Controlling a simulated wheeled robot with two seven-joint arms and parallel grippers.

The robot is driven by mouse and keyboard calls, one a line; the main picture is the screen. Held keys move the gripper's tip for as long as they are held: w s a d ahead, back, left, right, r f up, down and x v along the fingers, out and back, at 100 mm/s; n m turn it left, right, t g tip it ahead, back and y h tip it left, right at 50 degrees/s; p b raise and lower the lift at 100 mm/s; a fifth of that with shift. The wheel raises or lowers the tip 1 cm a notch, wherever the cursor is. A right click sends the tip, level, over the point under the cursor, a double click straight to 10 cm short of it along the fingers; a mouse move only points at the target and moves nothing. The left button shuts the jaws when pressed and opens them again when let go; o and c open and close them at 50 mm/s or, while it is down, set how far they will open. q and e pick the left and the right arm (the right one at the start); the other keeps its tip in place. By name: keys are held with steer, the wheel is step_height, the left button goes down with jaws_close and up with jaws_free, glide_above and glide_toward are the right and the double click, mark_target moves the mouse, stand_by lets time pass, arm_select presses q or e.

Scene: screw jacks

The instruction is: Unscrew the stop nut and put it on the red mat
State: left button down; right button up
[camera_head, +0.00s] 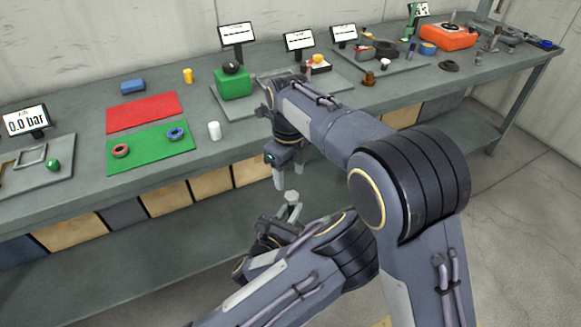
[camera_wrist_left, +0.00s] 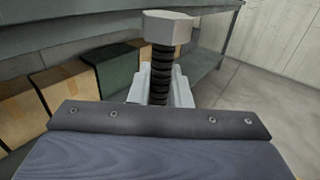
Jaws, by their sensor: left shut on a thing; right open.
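My left gripper (camera_head: 288,208) is shut on a dark threaded rod (camera_wrist_left: 161,80) with a light grey hexagonal piece (camera_wrist_left: 168,27) on its upper end. The hexagonal piece also shows small in the head view (camera_head: 292,197). I cannot tell whether it is the stop nut or a fixed head. The rod stands roughly upright between the fingers, in front of the bench. My right gripper (camera_head: 290,173) is open, pointing down, at the bench's front edge just above the left one. The red mat (camera_head: 143,112) lies bare on the bench at the left.
A green mat (camera_head: 150,152) with a red ring (camera_head: 121,151) and a blue ring (camera_head: 176,134) lies in front of the red mat. A white cylinder (camera_head: 214,131) and a green block (camera_head: 233,83) stand to its right. A blue block (camera_head: 133,87) and yellow piece (camera_head: 188,76) lie behind.

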mark_target(290, 195)
step_height(290, 195, down, 7)
steer(key=shift+r, duration=0.1)
steer(key=shift+c, duration=0.3)
